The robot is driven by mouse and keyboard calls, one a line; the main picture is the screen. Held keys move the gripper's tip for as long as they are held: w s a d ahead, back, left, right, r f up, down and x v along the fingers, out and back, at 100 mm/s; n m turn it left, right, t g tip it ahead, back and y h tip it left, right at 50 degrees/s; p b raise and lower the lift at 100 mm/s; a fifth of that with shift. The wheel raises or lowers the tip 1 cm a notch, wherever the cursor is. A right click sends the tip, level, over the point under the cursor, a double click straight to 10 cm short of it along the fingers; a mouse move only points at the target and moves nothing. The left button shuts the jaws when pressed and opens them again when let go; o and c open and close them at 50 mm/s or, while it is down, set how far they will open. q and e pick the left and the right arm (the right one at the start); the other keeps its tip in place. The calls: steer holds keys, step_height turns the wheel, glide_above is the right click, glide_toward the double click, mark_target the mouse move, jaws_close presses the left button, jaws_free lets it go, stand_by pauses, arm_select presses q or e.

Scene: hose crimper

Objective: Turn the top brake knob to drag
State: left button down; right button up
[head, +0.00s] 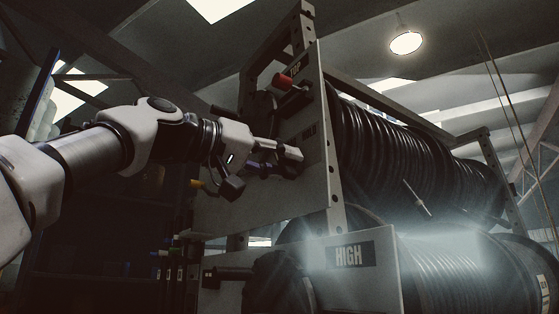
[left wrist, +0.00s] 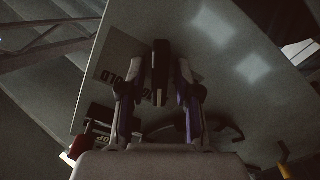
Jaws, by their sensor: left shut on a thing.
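The top brake knob shows in the left wrist view as a dark upright bar (left wrist: 161,66) in front of a pale plate. My left gripper (left wrist: 158,72) has one finger on each side of it and is shut on it. A dark label reading HOLD (left wrist: 118,72) lies beside and behind the left finger, partly covered. In the head view my left gripper (head: 291,156) is at the upper reel's side plate (head: 315,185), just below the HOLD label (head: 309,131); the knob is hidden there by the fingers. I see no readable drag mark. My right gripper is not in view.
A red-ended handle (head: 282,80) sits above my gripper, close to a label reading TOP (head: 296,68). The upper hose reel (head: 400,150) is right of the plate. A lower plate bears a HIGH label (head: 348,256). Dark shelving stands behind my arm.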

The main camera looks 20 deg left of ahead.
arm_select(q)
steer(key=shift+r, duration=0.1)
stand_by(0.3)
steer(key=c, duration=1.1)
jaws_free()
steer(key=shift+c, duration=0.2)
steer(key=shift+w+d, duration=0.2)
steer(key=shift+w, duration=0.1)
steer(key=shift+s+a, duration=0.15)
